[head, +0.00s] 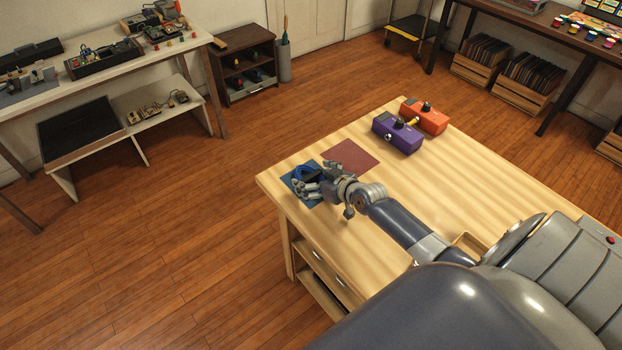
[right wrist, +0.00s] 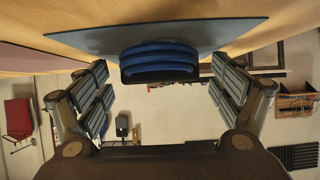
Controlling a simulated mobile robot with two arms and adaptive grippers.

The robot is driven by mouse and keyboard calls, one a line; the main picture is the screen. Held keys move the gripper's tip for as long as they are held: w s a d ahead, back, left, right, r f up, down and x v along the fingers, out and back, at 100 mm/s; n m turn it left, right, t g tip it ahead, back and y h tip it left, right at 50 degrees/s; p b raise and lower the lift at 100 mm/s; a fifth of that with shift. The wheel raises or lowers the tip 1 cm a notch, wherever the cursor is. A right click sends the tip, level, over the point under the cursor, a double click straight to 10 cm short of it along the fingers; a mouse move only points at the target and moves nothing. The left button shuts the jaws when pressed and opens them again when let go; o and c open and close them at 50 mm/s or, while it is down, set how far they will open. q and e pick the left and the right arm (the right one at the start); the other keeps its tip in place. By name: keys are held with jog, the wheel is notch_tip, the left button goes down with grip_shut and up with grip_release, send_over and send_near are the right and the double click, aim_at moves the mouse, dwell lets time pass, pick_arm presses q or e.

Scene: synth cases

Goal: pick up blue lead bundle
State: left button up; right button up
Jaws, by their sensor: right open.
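The blue lead bundle (head: 301,172) lies on a blue mat (head: 287,180) at the far left corner of the wooden table. In the right wrist view the bundle (right wrist: 160,58) shows as stacked blue loops with a dark band, on the mat (right wrist: 85,40). My right gripper (head: 311,184) is at the bundle and partly covers it in the head view. In the right wrist view its fingers (right wrist: 161,75) are spread to both sides of the bundle, with gaps between. My left gripper is not in view.
A dark red mat (head: 351,157) lies beside the blue one. A purple box (head: 397,136) and an orange box (head: 426,115) with knobs stand farther back on the table (head: 460,165). A small wooden tray (head: 466,243) is near my right arm. The table's middle is clear.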

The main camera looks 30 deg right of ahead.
jog(key=c, duration=1.2)
jog(key=shift+o, duration=0.2)
